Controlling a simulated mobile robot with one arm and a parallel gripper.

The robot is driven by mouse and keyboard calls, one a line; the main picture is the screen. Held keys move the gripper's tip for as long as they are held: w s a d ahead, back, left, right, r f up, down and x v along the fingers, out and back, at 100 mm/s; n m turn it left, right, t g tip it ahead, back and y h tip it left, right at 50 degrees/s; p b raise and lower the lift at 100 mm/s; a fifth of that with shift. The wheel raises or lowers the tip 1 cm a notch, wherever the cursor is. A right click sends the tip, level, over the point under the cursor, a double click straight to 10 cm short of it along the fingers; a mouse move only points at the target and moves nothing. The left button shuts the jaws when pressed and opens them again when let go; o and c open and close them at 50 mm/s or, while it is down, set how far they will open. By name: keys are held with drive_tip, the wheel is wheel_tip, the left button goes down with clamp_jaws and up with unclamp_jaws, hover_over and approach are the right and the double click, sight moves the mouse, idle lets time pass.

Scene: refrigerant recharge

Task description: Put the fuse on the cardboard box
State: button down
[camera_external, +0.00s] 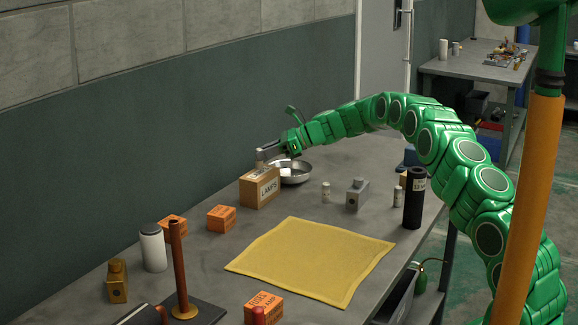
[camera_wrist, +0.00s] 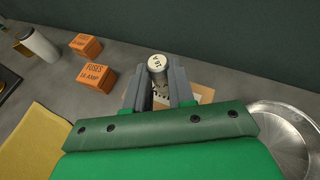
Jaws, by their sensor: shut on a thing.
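In the wrist view, a fuse (camera_wrist: 157,64) with a pale, marked round end stands between the two grey fingers of my gripper (camera_wrist: 160,88). My gripper is shut on it. The cardboard box (camera_wrist: 204,92) shows partly below and right of the fingers; my gripper hides much of it. In the external view, the brown cardboard box (camera_external: 259,188), labelled LAMPS, stands near the wall. My gripper (camera_external: 267,154) is at its top, close above it. I cannot tell whether the fuse touches the box.
A metal bowl (camera_external: 297,174) stands right behind the box. Orange fuse boxes (camera_external: 221,218) and a white canister (camera_external: 153,248) stand to the left. A yellow mat (camera_external: 312,260) lies bare in front. A grey block (camera_external: 357,195) and a black cylinder (camera_external: 414,200) stand right.

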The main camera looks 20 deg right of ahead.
drive_tip(key=shift+f, duration=0.4)
drive_tip(key=shift+f, duration=0.1)
drive_tip(key=c, duration=1)
unclamp_jaws()
drive_tip(key=shift+o, duration=0.2)
drive_tip(key=shift+d+r, duration=0.2)
drive_tip(key=shift+d, duration=0.05)
drive_tip(key=v, duration=1.1)
drive_tip(key=shift+s+d, duration=0.15)
drive_tip(key=shift+d, duration=0.05)
